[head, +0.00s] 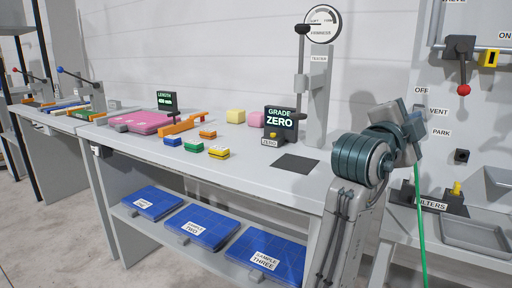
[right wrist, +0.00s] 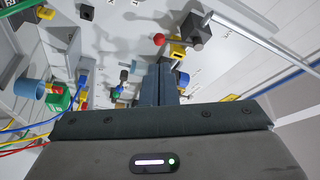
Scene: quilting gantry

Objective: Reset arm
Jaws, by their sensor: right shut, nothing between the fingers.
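My right gripper (right wrist: 160,84) is shut and empty in the right wrist view, its dark fingers pressed together. In the head view my right arm rises from the bottom, bends at the teal joint, and its end is raised in front of the wall panel (head: 455,150), to the right of the workbench (head: 295,185). It is apart from the things on the bench. In the wrist view a red ball knob (right wrist: 159,39) and a yellow block (right wrist: 177,50) show beyond the fingertips. My left gripper is not in view.
The firmness tester (head: 318,85) stands at the bench's back, beside the GRADE ZERO display (head: 280,121). Small coloured blocks (head: 173,142) and a pink pad (head: 145,121) lie left. A red-knobbed lever (head: 462,68) and grey tray (head: 475,236) are at right. A green cable (head: 420,225) hangs there.

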